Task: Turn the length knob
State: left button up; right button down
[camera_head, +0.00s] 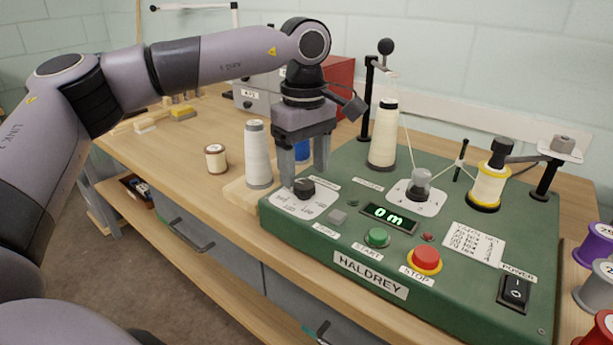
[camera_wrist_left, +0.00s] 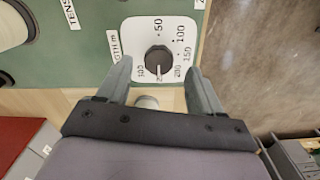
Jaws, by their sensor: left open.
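My left gripper (camera_head: 304,178) is open above the knob, fingers pointing down. In the wrist view the fingertips (camera_wrist_left: 158,67) stand on either side of the knob with gaps. My right gripper is out of view.
A cone of pale thread (camera_head: 257,155) stands on a wooden block just left of my left gripper. A small spool (camera_head: 216,158) is farther left. The green start button (camera_head: 377,237) and red stop button (camera_head: 426,260) lie to the right of the knob.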

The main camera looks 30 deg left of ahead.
aim_at(303, 189)
pick_arm(q)
notch_tip(303, 189, down, 2)
jog(key=shift+f, duration=0.4)
jog(key=c, duration=1.1)
jog(key=shift+o, duration=0.2)
